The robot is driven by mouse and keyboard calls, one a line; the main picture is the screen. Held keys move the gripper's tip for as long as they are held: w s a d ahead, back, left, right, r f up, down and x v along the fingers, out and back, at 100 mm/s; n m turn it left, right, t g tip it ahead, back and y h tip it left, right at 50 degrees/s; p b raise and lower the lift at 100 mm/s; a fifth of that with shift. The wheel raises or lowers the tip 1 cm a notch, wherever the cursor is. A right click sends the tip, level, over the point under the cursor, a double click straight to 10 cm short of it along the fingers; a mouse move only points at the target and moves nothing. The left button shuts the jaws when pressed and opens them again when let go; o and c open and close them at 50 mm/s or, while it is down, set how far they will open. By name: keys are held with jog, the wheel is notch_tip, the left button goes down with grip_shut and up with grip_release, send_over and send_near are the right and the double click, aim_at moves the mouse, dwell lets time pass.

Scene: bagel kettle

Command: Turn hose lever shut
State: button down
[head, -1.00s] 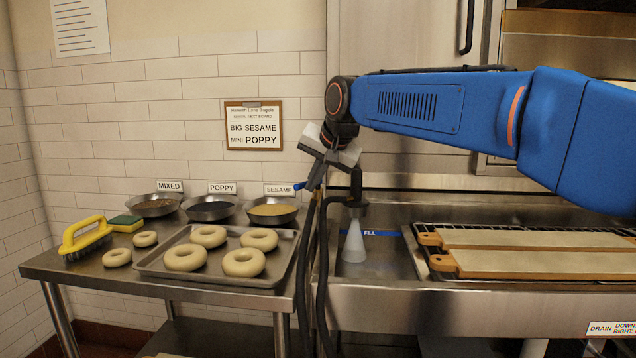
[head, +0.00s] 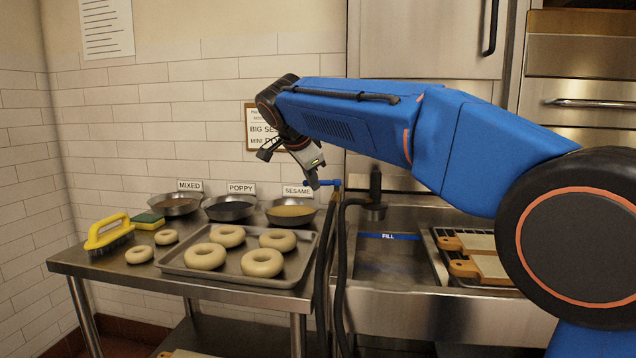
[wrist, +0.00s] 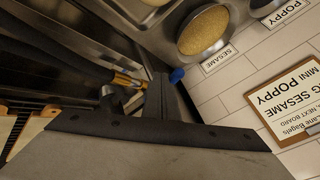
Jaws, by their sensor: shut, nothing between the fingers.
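The blue hose lever (head: 327,183) sits above the black hoses at the left end of the sink. Its blue tip also shows in the wrist view (wrist: 177,75), close by the dark fingers, with a brass valve part (wrist: 130,80) on their other side. My gripper (head: 314,183) is shut and empty, pointing down at the lever. I cannot tell whether it touches the lever, and it hides part of it. The dark spout (head: 375,205) hangs over the sink, and no water shows below it.
The steel table at left holds a tray (head: 180,262) of bagels, seasoning bowls (head: 290,212) and a yellow brush (head: 107,236). A clipboard (head: 250,128) hangs on the wall behind my wrist. Wooden boards (head: 475,268) lie at the sink's right. Black hoses (head: 340,270) hang below the lever.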

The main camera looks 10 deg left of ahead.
jog(key=shift+w+a+m+h, duration=0.55)
jog(key=shift+w+m+h, duration=0.15)
jog(key=shift+w+m, duration=0.2)
jog(key=shift+w+a, duration=0.1)
jog(key=shift+w, duration=0.05)
